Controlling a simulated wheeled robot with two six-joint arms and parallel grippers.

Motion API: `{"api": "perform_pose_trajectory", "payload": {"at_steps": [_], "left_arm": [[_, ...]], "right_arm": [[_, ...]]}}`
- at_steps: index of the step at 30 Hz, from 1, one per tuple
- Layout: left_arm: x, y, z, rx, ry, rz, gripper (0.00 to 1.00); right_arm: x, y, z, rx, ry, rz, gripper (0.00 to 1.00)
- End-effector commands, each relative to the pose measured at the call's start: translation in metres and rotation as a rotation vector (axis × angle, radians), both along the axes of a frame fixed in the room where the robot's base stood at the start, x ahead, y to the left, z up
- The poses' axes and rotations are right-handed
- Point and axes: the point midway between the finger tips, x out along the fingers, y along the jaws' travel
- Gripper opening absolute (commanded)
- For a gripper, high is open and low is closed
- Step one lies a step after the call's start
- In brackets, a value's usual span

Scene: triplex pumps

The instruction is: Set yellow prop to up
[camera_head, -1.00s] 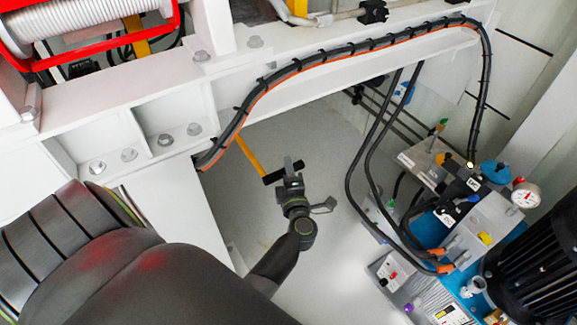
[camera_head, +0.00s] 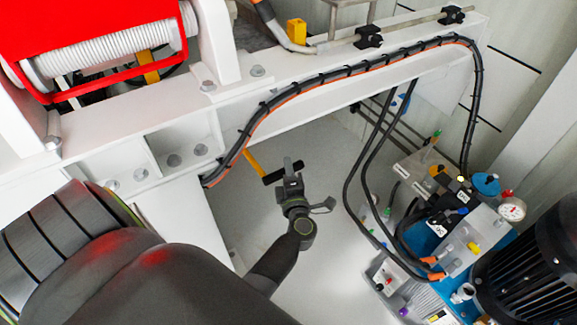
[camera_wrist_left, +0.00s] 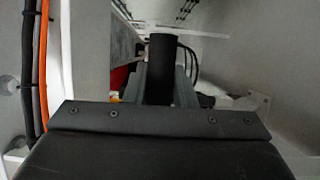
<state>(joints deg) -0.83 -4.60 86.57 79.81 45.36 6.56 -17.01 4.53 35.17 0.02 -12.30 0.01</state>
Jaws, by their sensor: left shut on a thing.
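The yellow prop (camera_head: 256,164) is a thin yellow bar with a black crosswise grip at its lower end. It slants down and right from under the white beam in the head view; its upper end is hidden by the beam and cables. My left gripper (camera_head: 286,176) is shut on the black grip. In the left wrist view the black grip (camera_wrist_left: 161,68) stands as a dark cylinder between the grey fingers of the left gripper (camera_wrist_left: 158,88). My right gripper is not in view.
A white beam (camera_head: 330,88) with black and orange cables crosses above the gripper. A red-framed winch drum (camera_head: 110,50) is upper left. Hoses hang right of the gripper, near a pump unit with a gauge (camera_head: 511,209) and black motor (camera_head: 540,260). Pale floor (camera_head: 330,160) lies below.

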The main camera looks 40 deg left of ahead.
Motion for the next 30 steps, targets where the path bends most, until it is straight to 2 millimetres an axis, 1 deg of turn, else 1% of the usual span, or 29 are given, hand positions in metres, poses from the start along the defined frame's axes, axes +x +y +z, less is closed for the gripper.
{"api": "perform_pose_trajectory", "payload": {"at_steps": [1, 3, 11, 27, 28, 30], "left_arm": [[0.001, 0.000, 0.009, 0.001, 0.000, -0.001, 0.00], [0.001, 0.001, 0.014, 0.001, 0.000, -0.001, 0.00], [0.001, 0.003, 0.026, 0.001, 0.000, -0.001, 0.00], [0.004, 0.004, 0.035, 0.011, -0.010, 0.000, 0.00], [0.004, 0.004, 0.035, 0.011, -0.010, 0.000, 0.25], [0.004, 0.004, 0.035, 0.011, -0.009, 0.000, 0.34]], "right_arm": [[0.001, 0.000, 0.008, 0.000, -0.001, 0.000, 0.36], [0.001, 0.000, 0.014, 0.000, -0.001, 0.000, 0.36], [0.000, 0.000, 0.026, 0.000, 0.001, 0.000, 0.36], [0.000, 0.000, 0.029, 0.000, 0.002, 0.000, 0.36], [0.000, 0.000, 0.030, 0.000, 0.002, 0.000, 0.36], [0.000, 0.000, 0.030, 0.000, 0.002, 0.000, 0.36]]}}
